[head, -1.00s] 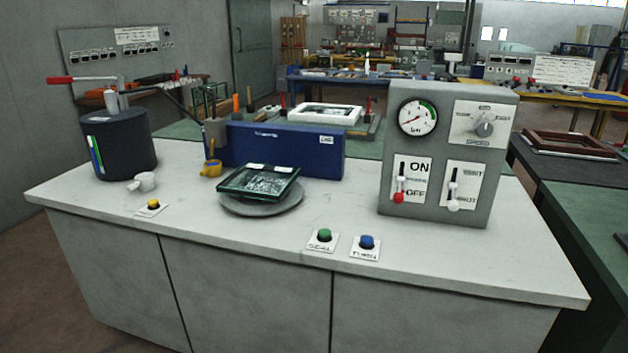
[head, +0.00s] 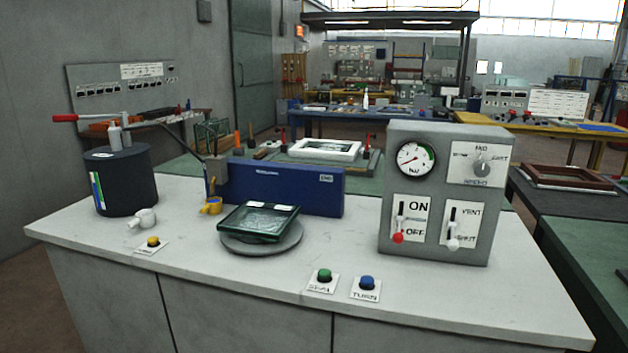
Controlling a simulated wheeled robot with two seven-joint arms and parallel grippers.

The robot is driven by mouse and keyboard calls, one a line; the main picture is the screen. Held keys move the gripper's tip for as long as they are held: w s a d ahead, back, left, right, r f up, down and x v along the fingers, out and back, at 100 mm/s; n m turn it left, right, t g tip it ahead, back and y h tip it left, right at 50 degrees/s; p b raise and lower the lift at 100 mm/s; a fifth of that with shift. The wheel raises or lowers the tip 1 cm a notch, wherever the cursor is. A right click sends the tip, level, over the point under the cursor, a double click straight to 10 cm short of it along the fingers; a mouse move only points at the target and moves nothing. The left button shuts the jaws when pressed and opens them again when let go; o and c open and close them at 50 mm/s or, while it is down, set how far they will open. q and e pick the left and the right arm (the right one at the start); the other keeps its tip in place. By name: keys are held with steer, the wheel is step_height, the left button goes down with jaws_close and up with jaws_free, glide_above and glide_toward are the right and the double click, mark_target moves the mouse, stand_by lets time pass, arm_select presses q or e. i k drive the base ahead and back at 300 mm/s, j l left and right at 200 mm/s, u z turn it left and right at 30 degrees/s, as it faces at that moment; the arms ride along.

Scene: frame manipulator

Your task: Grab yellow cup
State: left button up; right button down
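The small yellow cup (head: 211,206) stands on the white-topped counter (head: 350,285), left of centre. It is just in front of the left end of the long blue box (head: 285,188) and beside the turntable. A thin brown stick or handle shows above it. Neither of my grippers is in view.
The dark cylinder (head: 128,185) with a red-handled lever (head: 66,118) stands at the left. A dark framed panel (head: 258,222) lies on the round grey turntable (head: 262,246). A grey control box (head: 435,195) stands at the right.

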mark_target(213, 205)
steer(key=i+j, duration=0.2)
steer(key=i, duration=0.2)
steer(key=i+j+u, duration=0.1)
steer(key=i+j, duration=0.15)
steer(key=i, duration=0.15)
steer(key=i+j, duration=0.15)
steer(key=i, duration=0.25)
